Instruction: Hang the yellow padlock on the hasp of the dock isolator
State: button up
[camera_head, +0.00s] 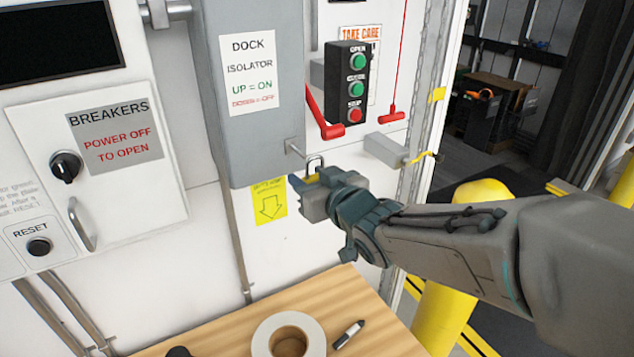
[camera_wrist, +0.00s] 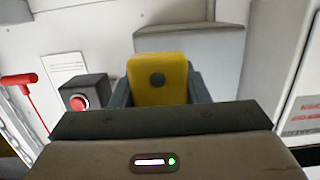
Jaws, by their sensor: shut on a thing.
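The yellow padlock (camera_wrist: 157,80) is between the jaws of my gripper in the wrist view, its body facing the camera. In the head view my gripper (camera_head: 308,188) is shut on it, and the padlock's shackle (camera_head: 315,160) points up above the jaws. The grey dock isolator (camera_head: 252,100) is on the wall just up and left of my gripper. A small metal hasp (camera_head: 295,149) sticks out from its lower right side, close to the shackle. I cannot tell whether the shackle touches the hasp. The isolator's red lever (camera_head: 325,122) is down.
A push-button box (camera_head: 352,80) and a red pull handle (camera_head: 391,116) are to the right. A grey bracket (camera_head: 385,150) juts out near my arm. The wooden bench (camera_head: 225,335) below holds a tape roll (camera_head: 288,340) and a marker (camera_head: 348,334). The breaker panel (camera_head: 90,150) is left.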

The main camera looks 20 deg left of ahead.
aim_at(292, 166)
jog(key=shift+x, duration=1.8)
jog(key=shift+w+a+f+b, duration=0.3)
jog(key=shift+w+a+b, duration=0.2)
jog(key=shift+a+b, duration=0.1)
jog(key=o, duration=1.1)
jog(key=shift+s+d, duration=0.1)
